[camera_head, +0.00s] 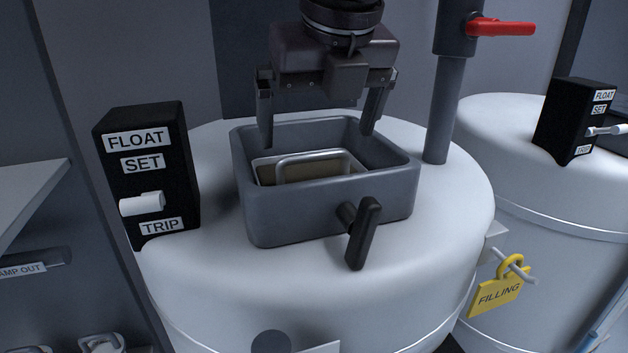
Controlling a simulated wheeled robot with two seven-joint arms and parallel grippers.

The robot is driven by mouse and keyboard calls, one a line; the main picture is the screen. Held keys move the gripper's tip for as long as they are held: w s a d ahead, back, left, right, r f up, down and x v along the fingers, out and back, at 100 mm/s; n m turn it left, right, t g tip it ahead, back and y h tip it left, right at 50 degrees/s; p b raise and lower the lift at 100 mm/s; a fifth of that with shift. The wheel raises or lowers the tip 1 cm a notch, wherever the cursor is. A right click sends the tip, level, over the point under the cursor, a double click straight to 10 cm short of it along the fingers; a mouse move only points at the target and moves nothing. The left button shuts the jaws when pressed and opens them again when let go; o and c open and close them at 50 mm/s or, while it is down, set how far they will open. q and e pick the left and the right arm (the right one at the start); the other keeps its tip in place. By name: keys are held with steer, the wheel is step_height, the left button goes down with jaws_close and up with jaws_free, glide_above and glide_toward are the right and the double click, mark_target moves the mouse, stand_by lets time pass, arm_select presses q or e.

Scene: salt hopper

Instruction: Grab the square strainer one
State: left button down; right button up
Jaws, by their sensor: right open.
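The square strainer (265,170) sits inside a grey open hopper box (325,206) on top of a white tank. Its metal rim and a raised handle loop (315,157) show; its lower part is hidden by the box's front wall. My right gripper (317,140) comes down from above, its two fingers spread apart over the box's back part. Nothing is between the fingers, and the strainer lies in front of and below them. My left gripper is not in view.
A black lever (363,232) sticks out from the box's front. A black FLOAT switch box (150,170) stands to the left. A pipe (444,105) with a red handle (502,27) rises at the right. A second tank (540,200) stands farther right, near a yellow FILLING tag (497,297).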

mark_target(314, 154)
steer(key=x, duration=0.2)
steer(key=w+x, duration=0.1)
steer(key=x, duration=0.1)
steer(key=shift+f, duration=0.1)
steer(key=shift+w+f, duration=0.2)
steer(key=shift+w, duration=0.05)
steer(key=shift+s, duration=0.25)
steer(key=shift+c, duration=0.4)
steer(key=shift+s+r, duration=0.1)
steer(key=shift+s, duration=0.05)
steer(key=shift+c, duration=1.1)
steer(key=c, duration=1.2)
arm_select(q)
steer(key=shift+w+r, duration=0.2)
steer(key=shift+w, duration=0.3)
arm_select(e)
steer(key=shift+o, duration=0.2)
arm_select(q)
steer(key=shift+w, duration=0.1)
